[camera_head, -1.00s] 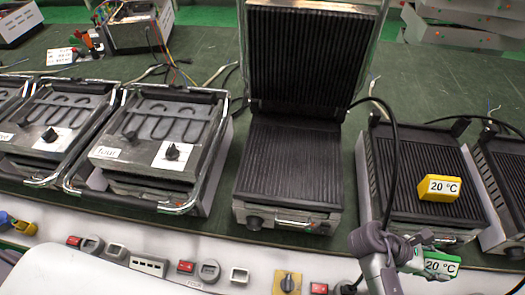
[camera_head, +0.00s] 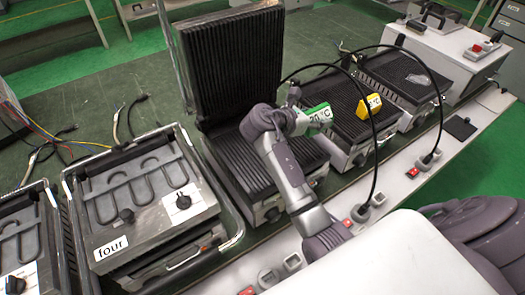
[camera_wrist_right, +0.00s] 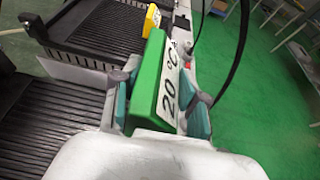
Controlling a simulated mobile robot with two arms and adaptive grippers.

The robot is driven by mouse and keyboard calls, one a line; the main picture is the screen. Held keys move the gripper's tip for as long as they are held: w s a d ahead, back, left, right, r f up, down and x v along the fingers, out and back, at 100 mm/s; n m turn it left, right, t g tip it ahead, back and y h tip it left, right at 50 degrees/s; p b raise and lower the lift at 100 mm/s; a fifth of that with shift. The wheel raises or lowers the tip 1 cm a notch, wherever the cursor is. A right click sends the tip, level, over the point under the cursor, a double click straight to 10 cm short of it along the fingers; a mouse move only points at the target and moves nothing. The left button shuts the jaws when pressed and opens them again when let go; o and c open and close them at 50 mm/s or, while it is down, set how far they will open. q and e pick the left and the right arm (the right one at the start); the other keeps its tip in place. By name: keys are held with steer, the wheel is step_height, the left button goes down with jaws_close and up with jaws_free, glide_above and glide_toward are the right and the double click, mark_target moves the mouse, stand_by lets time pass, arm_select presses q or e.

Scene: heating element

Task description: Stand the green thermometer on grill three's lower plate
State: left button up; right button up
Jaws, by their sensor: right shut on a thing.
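The green thermometer (camera_head: 319,115), a wedge with a white "20 °C" label, is held in my right gripper (camera_head: 292,117). In the right wrist view the thermometer (camera_wrist_right: 158,85) sits between the two fingers of my right gripper (camera_wrist_right: 158,112). It is in the air near the right side of an open grill. That grill stands beside the one labelled "four"; its own number is not visible. Its ribbed lower plate (camera_head: 228,158) is bare where visible, and its upper plate (camera_head: 232,65) is raised. My forearm hides part of its front right. My left gripper is not in view.
Grill four (camera_head: 140,195) is closed, on the left. To the right, a yellow thermometer (camera_head: 368,106) stands on a ribbed plate (camera_head: 340,98). A black cable (camera_head: 370,135) loops close to my gripper. A grey box (camera_head: 440,55) stands at the back right.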

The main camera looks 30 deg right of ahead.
steer(key=a+f, duration=0.2)
steer(key=a, duration=0.1)
steer(key=w+a+f, duration=0.1)
steer(key=a+f, duration=0.1)
steer(key=a, duration=0.1)
steer(key=w+a+f, duration=0.1)
steer(key=a+f, duration=0.1)
steer(key=a, duration=0.1)
steer(key=shift+a, duration=0.3)
steer(key=shift+a+f, duration=0.15)
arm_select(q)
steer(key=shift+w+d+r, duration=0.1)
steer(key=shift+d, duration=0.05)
arm_select(e)
steer(key=shift+f, duration=2)
steer(key=shift+f, duration=0.1)
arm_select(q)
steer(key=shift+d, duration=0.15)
arm_select(e)
steer(key=o, duration=1.2)
steer(key=shift+o, duration=0.2)
